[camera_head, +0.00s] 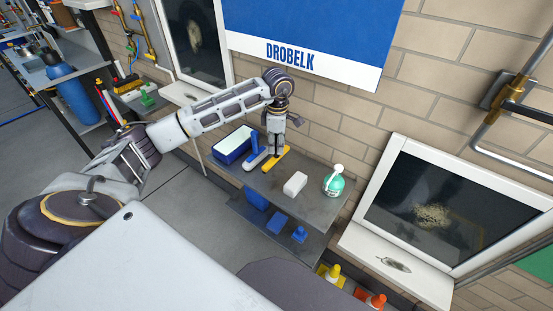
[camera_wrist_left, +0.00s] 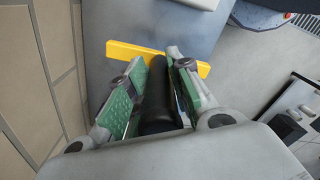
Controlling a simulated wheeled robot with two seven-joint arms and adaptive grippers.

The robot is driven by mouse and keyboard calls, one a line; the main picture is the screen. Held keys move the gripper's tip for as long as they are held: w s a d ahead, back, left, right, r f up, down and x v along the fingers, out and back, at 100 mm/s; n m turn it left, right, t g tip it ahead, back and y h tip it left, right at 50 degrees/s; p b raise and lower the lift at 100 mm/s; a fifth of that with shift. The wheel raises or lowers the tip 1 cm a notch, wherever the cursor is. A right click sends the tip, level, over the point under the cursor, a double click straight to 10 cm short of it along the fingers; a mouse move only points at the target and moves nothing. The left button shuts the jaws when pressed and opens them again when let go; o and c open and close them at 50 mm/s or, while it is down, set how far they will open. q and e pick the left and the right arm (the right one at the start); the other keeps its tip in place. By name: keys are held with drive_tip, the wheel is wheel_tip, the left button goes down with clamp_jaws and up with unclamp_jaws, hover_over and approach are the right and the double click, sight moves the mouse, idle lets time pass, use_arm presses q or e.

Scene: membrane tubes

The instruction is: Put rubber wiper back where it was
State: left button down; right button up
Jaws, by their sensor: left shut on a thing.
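The rubber wiper has a yellow bar (camera_head: 279,160) and a black handle that shows in the left wrist view (camera_wrist_left: 157,98). My left gripper (camera_head: 275,146) points down over the grey shelf and is shut on the handle. In the left wrist view, the green-padded fingers (camera_wrist_left: 155,95) sit on both sides of the handle, and the yellow bar (camera_wrist_left: 128,52) lies crosswise beyond the fingertips. The bar is at or just above the shelf top; I cannot tell if it touches. My right gripper is not in view.
Blue items (camera_head: 255,198) stand on the lower shelf. A brick wall (camera_head: 340,117) rises behind.

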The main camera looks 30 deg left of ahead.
sight(277, 157)
use_arm(q)
wheel_tip(277, 157, down, 2)
drive_tip(key=shift+f, duration=0.1)
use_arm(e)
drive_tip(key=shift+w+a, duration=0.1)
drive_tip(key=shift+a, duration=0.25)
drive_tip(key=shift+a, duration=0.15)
use_arm(q)
drive_tip(key=shift+f, duration=1.9)
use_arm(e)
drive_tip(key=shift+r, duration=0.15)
use_arm(q)
drive_tip(key=shift+f, duration=0.15)
drive_tip(key=c, duration=1.3)
unclamp_jaws()
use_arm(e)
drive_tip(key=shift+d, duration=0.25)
